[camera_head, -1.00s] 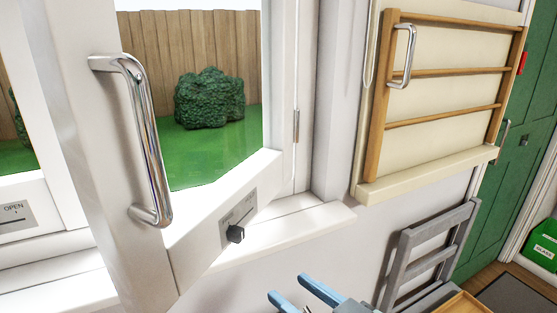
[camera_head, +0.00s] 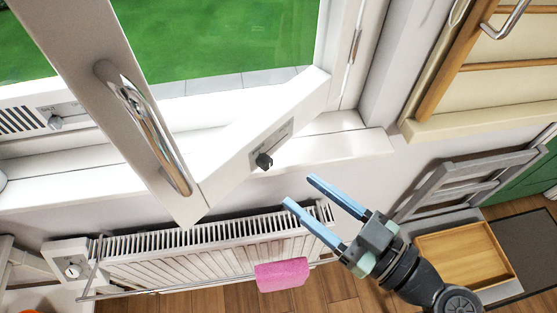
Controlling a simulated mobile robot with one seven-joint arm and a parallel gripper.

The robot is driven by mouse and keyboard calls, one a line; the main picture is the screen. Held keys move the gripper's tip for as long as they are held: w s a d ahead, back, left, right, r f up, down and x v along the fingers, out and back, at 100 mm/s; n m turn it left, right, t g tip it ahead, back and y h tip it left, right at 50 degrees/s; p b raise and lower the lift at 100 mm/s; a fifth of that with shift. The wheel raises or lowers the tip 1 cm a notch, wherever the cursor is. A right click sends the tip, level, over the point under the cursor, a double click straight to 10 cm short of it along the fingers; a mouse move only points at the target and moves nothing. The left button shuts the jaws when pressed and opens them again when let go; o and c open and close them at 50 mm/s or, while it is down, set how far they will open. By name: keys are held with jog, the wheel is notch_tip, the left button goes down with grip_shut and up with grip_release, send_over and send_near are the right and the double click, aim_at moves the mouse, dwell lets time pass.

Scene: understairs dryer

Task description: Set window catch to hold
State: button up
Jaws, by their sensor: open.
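The window catch is a small black knob (camera_head: 264,161) on a grey plate (camera_head: 272,143) with a slot, set on the lower rail of the white window sash (camera_head: 225,165). The sash is swung open into the room. A chrome handle (camera_head: 150,130) is on its near stile. My gripper (camera_head: 299,190) is open and empty, with two blue fingers pointing up and left. In the picture it is below and right of the knob, apart from it. The plate's lettering is too small to read.
A white radiator (camera_head: 200,255) stands below the window, with a pink cloth (camera_head: 282,275) on its front rail. A grey folding chair (camera_head: 460,180) and a wooden tray (camera_head: 465,258) are at right. A wooden rack (camera_head: 450,75) hangs on the wall.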

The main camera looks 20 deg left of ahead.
aim_at(270, 165)
jog(key=p+x, duration=0.1)
jog(key=x, duration=0.6)
grip_shut()
dwell(1.3)
